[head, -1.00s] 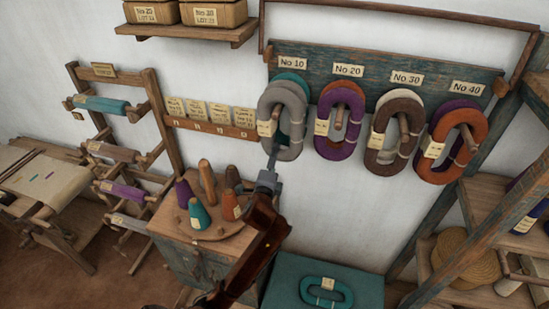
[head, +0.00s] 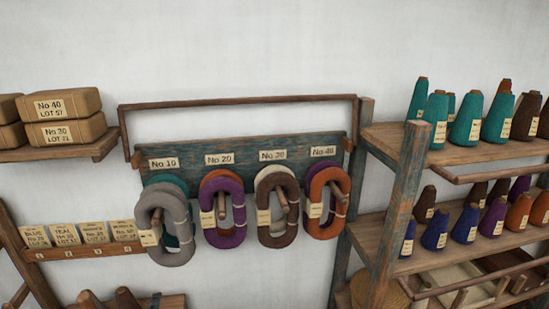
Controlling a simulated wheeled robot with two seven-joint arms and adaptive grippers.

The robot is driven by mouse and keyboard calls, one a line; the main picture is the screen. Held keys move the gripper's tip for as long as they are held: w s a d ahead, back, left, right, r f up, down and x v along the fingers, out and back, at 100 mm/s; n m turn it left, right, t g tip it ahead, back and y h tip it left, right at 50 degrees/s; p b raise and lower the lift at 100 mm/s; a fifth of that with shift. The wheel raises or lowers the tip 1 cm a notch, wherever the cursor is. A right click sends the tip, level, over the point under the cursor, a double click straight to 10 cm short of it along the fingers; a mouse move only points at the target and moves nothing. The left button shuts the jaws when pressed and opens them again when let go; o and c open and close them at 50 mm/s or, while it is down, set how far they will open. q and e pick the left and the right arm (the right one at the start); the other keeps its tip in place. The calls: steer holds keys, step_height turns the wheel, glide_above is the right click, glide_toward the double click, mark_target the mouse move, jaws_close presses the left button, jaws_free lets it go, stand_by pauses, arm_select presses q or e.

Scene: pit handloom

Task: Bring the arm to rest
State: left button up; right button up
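Neither of my grippers can be made out in the head view. A small dark shape (head: 155,301) shows at the bottom edge, below the grey hank, but too little of it is visible to tell what it is. The yarn hanks hang on pegs of the blue-green board (head: 240,150). A grey hank (head: 151,218) hangs in front of a teal one under No 10. A purple and orange pair (head: 238,212) hangs under No 20, a brown hank (head: 264,205) under No 30, and an orange hank (head: 318,190) with purple behind it under No 40.
A wooden shelf unit (head: 402,200) with several yarn cones stands at the right. A wall shelf (head: 90,150) with labelled boxes is at the upper left. A card rack (head: 90,248) is below it. Cone tops (head: 90,300) show at the lower left.

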arm_select(q)
steer(key=s+f+n+g+h, duration=0.4)
steer(key=s+f+n+g, duration=0.75)
steer(key=s+f, duration=1.55)
step_height(320, 180, down, 37)
steer(key=s+d+b, duration=0.2)
steer(key=b, duration=0.6)
steer(key=s+f+b, duration=0.5)
steer(key=s+f, duration=1.4)
steer(key=f, duration=0.4)
steer(key=shift+s+f+g+h+b, duration=0.35)
steer(key=shift+s+f+h, duration=0.05)
steer(key=shift+c, duration=0.5)
